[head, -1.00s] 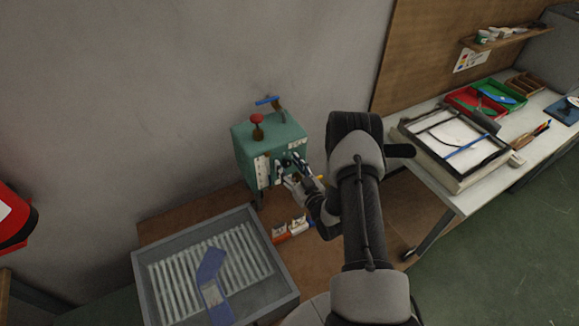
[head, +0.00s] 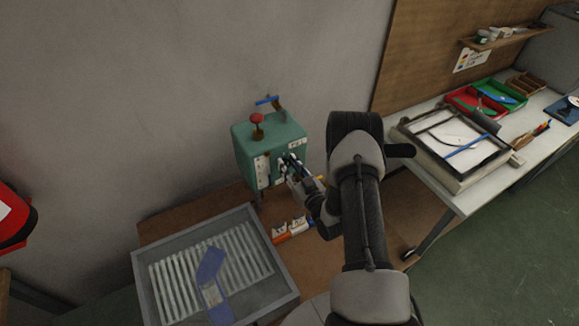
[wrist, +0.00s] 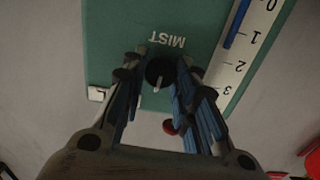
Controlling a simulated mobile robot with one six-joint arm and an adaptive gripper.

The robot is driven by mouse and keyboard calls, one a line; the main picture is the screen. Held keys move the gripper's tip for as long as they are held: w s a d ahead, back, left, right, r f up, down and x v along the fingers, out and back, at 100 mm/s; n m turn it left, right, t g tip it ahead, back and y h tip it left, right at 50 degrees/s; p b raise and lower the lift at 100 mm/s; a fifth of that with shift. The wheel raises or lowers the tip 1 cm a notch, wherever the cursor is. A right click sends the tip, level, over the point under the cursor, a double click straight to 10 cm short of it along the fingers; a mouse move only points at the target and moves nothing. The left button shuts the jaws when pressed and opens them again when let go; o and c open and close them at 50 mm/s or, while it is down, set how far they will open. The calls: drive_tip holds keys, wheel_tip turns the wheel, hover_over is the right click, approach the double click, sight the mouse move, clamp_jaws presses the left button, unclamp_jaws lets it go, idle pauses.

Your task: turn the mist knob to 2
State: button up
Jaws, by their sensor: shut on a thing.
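The mist knob (wrist: 160,71) is a round black knob with a pale pointer line, below the word MIST on a green panel, upside down in the wrist view. The green box (head: 270,138) that bears it stands against the wall in the head view. My gripper (wrist: 157,76) is at the panel with a finger on each side of the knob, shut on it. The pointer points toward the bottom of the wrist view, tilted slightly left. In the head view my gripper (head: 289,163) hides the knob.
A scale strip (wrist: 244,50) with a blue bar and upside-down numbers runs beside the knob. A red mushroom-shaped knob (head: 257,119) and a blue-handled lever (head: 268,101) top the box. A grey tray (head: 150,249) with a blue sock-like piece lies in front.

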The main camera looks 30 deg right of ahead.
drive_tip(key=shift+f, duration=0.1)
drive_tip(key=m+b, duration=0.2)
drive_tip(key=m, duration=0.2)
drive_tip(key=shift+d+f+m+b, duration=0.1)
drive_tip(key=shift+m+b, duration=0.2)
drive_tip(key=shift+b, duration=0.1)
drive_tip(key=shift+m+b, duration=0.9)
drive_tip(key=shift+m, duration=1)
drive_tip(key=o, duration=1)
drive_tip(key=shift+o, duration=0.2)
